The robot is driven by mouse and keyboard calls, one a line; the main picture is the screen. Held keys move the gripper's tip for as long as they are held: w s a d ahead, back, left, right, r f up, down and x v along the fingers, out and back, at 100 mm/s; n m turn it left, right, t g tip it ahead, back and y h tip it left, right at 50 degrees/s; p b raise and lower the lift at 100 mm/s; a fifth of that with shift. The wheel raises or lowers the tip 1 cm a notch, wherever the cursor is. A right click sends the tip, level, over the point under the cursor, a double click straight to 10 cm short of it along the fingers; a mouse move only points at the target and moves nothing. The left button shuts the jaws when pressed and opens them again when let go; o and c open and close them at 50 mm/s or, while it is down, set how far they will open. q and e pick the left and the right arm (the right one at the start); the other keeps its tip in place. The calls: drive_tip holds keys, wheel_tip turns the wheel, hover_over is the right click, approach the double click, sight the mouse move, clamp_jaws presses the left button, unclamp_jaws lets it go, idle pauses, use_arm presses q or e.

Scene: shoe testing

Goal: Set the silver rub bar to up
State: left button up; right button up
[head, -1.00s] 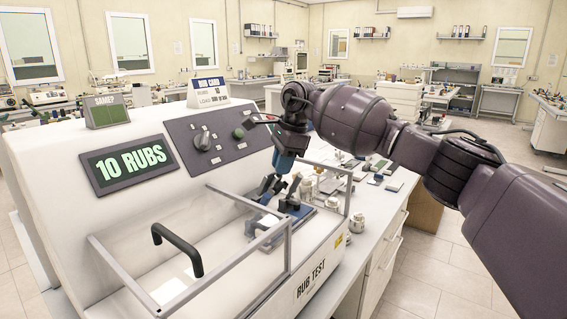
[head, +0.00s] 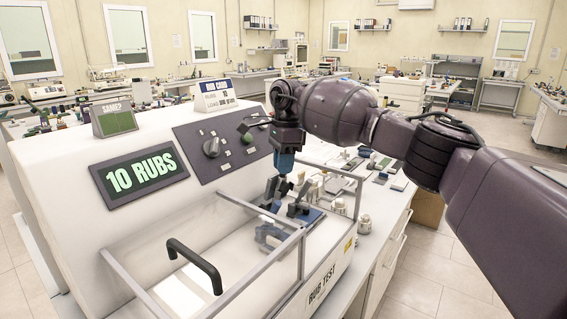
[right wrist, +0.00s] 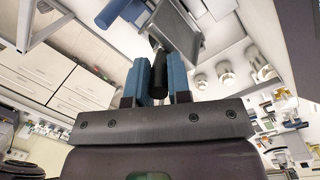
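The rub-test machine (head: 75,165) fills the left of the head view. A silver-grey bar frame (head: 262,214) stands around its white front tray; I cannot tell whether this is the rub bar. A black handle (head: 197,262) rises at the tray's near left. Dark blue clamp-like parts (head: 297,206) stand at the tray's right end. My right gripper (head: 284,165) points down just above them. In the right wrist view, a black cylindrical grip (right wrist: 158,70) lies between its blue fingers (right wrist: 158,82); whether they press on it is unclear. My left gripper is out of view.
The display (head: 139,178) reads 10 RUBS. White jars (head: 364,224) and small items crowd the bench on the right. A bench edge and floor lie beyond.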

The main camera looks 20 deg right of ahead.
drive_tip(key=o, duration=0.4)
drive_tip(key=shift+w+a+f, duration=0.1)
drive_tip(key=r, duration=0.7)
drive_tip(key=d+r, duration=0.1)
drive_tip(key=r, duration=0.2)
drive_tip(key=shift+w+r+b, duration=0.35)
drive_tip(key=shift+w+r, duration=0.05)
drive_tip(key=shift+f, duration=0.1)
